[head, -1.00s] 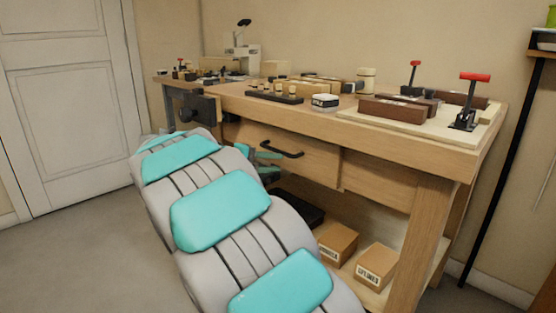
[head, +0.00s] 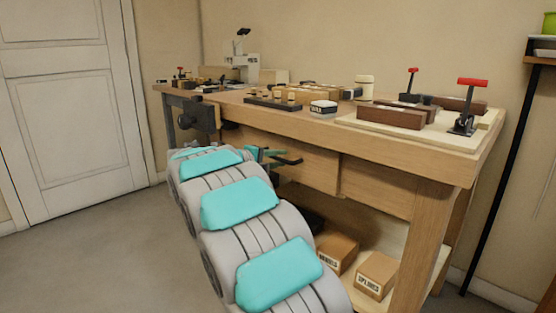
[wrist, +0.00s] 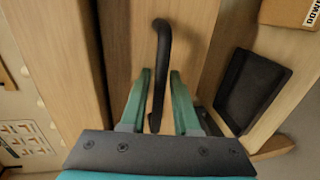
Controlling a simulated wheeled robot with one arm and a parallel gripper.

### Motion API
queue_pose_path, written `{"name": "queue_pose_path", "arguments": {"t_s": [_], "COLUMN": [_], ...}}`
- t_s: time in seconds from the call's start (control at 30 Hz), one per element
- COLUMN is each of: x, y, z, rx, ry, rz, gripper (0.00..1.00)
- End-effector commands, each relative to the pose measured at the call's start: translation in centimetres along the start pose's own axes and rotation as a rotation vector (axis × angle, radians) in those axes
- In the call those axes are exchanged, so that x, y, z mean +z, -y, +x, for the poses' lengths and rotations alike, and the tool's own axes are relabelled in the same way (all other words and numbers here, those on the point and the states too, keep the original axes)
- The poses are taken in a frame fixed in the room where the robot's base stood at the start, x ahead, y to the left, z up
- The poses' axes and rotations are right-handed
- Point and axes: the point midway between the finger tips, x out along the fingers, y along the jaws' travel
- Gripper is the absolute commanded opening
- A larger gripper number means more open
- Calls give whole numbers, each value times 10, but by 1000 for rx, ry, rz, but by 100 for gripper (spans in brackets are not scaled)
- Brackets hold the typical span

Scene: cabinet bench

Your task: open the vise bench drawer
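The vise bench drawer (head: 318,168) is a wooden front under the bench top, and it looks closed. Its black bar handle (head: 290,161) shows partly past my arm in the head view. In the wrist view the handle (wrist: 163,50) runs down from the top, against the drawer front (wrist: 190,50). My gripper (wrist: 161,74) is open, with one teal finger on each side of the handle's lower part and narrow gaps visible. In the head view my gripper (head: 263,154) is at the handle's left end, partly hidden by my arm.
The bench top (head: 235,101) carries a vise (head: 197,115), blocks and red-handled clamps (head: 466,108). Below, a lower shelf holds cardboard boxes (head: 376,274) and a black tray (wrist: 252,90). Open floor (head: 100,250) lies to the left.

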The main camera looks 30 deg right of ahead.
Motion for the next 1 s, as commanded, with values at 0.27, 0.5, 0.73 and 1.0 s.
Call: {"name": "queue_pose_path", "arguments": {"t_s": [0.27, 0.5, 0.73, 1.0], "x": [0, 0, 0, 0], "y": [0, 0, 0, 0], "z": [0, 0, 0, 0], "rx": [0, -1, -1, -1], "ry": [0, -1, -1, -1], "rz": [0, 0, 0, 0], "gripper": [21, 0, 0, 0]}}
